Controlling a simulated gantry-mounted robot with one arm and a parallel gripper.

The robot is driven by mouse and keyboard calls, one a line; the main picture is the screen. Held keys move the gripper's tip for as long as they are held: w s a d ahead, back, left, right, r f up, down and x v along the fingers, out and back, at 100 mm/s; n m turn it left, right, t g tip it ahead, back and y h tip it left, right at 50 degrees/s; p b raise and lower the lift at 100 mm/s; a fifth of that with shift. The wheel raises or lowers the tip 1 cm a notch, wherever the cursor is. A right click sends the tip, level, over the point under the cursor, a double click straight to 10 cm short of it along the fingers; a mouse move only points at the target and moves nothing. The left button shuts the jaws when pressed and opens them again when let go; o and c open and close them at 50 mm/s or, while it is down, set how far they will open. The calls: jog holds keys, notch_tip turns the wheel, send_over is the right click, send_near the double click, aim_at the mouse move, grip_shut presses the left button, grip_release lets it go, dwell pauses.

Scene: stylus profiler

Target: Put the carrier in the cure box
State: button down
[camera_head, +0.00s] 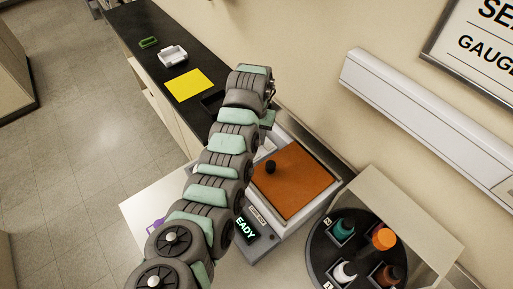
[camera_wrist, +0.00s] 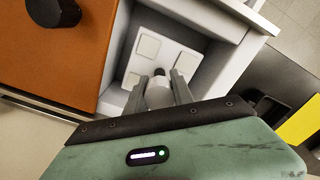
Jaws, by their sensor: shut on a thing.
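In the wrist view my gripper (camera_wrist: 160,84) is shut on the pale post (camera_wrist: 158,98) of the carrier, a short grey-white cylinder with a dark top. A pale surface with several square pads (camera_wrist: 149,46) lies beneath the post; I cannot tell whether it is the carrier's plate or the box floor. White walls (camera_wrist: 228,20) of the cure box surround it. The box's orange lid (camera_head: 298,178) with a black knob leaves this end uncovered; the lid also shows at left in the wrist view (camera_wrist: 50,60). In the head view my arm hides the fingertips and the carrier.
A yellow sheet (camera_head: 189,84), a white holder (camera_head: 172,56) and a green frame (camera_head: 148,42) lie on the black bench. A round rack (camera_head: 325,262) of coloured-capped bottles stands at lower right.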

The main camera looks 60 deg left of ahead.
jog(key=shift+f, duration=3.35)
jog(key=shift+f, duration=0.2)
jog(key=c, duration=1.1)
grip_release()
notch_tip(320, 180, up, 12)
jog(key=shift+r+b, duration=0.2)
jog(key=shift+b, duration=0.1)
